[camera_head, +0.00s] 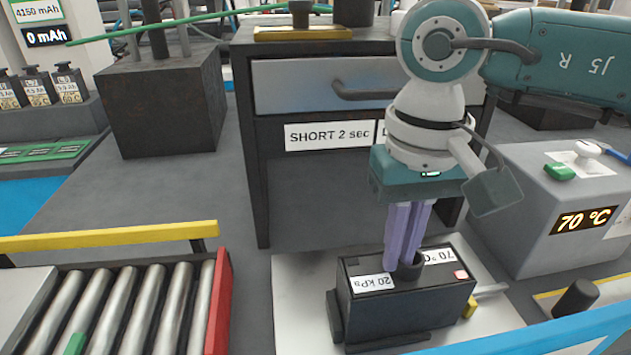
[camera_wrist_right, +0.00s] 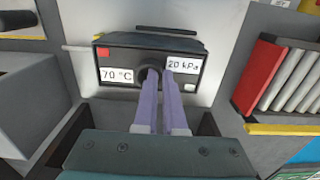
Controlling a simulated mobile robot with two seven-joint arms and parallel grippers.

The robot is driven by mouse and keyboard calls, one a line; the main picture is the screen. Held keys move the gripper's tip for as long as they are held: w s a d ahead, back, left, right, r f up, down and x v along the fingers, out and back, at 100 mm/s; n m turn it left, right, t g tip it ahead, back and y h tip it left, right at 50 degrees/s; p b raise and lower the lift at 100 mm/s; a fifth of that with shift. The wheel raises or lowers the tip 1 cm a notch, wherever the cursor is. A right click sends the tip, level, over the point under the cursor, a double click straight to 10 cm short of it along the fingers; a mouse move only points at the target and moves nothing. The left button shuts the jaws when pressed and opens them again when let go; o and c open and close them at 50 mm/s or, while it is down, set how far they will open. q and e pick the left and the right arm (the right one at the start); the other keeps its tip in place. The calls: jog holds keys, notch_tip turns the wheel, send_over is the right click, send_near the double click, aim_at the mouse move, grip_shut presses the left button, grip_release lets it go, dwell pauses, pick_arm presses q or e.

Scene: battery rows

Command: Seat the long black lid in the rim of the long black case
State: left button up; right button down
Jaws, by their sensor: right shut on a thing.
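The long black case (camera_head: 405,318) stands on a pale plate in the lower middle of the head view. The long black lid (camera_head: 432,279) lies over its top, with a "20 kPa" label, a "70 °C" label and a red square on it. In the wrist view the lid (camera_wrist_right: 125,57) appears straight on. My right gripper (camera_head: 407,264) reaches down from above, its purple fingers shut on the dark round knob (camera_wrist_right: 150,71) in the lid's middle. I cannot tell whether the lid sits fully down in the rim. My left gripper is not in view.
A pale plate (camera_head: 300,300) lies under the case. A roller rack (camera_head: 130,310) with a red side stands at left, with a yellow bar behind. A grey "70 °C" box (camera_head: 535,235) stands at right. A dark cabinet (camera_head: 255,150) with a drawer stands behind.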

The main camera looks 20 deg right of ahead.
jog(key=c, duration=1)
grip_release()
jog(key=shift+r, duration=0.25)
notch_tip(320, 180, up, 12)
jog(key=b, duration=0.1)
jog(key=shift+f, duration=0.15)
jog(key=shift+s, duration=0.1)
